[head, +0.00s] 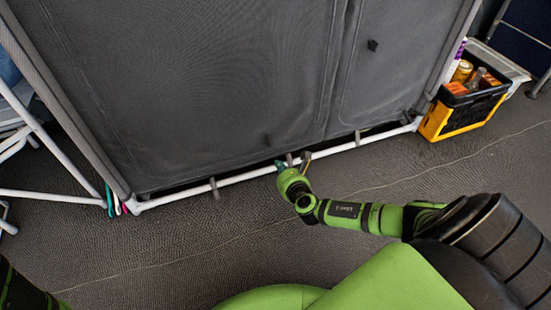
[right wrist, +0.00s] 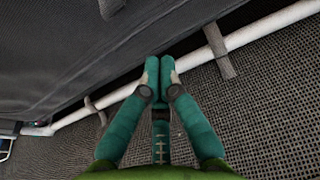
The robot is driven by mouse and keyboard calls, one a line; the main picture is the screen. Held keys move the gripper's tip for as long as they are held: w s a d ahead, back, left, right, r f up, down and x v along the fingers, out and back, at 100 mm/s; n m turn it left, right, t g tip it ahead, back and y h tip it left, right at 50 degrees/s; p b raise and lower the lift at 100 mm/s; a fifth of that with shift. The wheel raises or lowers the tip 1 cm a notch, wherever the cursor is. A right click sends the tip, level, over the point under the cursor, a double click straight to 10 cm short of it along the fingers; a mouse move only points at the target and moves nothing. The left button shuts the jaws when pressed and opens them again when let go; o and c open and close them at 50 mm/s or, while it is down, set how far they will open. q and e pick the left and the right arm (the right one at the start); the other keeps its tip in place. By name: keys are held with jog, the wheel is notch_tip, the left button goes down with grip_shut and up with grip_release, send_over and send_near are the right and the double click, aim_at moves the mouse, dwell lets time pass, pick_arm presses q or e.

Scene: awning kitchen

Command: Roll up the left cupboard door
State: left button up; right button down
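The left cupboard door (head: 190,80) is a large dark grey fabric panel. It hangs down, unrolled, to just above the white bottom tube (head: 240,178) of the cupboard frame. My right gripper (head: 284,166) is low at this tube, near the door's lower right part. In the right wrist view its two teal fingers (right wrist: 158,72) are together, over the dark gap between the fabric (right wrist: 60,60) and the tube (right wrist: 205,52). I see nothing between the fingertips; whether they touch the fabric cannot be told. My left gripper is outside the view; only a piece of my left arm shows.
A narrower right fabric panel (head: 395,60) also hangs down. A black and yellow crate (head: 458,112) with cans and other goods stands right of the cupboard. A white folding frame (head: 50,195) stands at the left. Grey straps (head: 214,188) loop round the tube. The floor in front is mostly free.

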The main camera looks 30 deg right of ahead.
jog(key=b+x, duration=0.1)
jog(key=x, duration=0.1)
jog(key=b+x, duration=0.1)
jog(key=x, duration=0.1)
jog(key=shift+f, duration=0.35)
notch_tip(320, 180, up, 5)
jog(key=shift+w+f, duration=0.1)
jog(key=shift+f, duration=0.1)
jog(key=shift+p, duration=0.35)
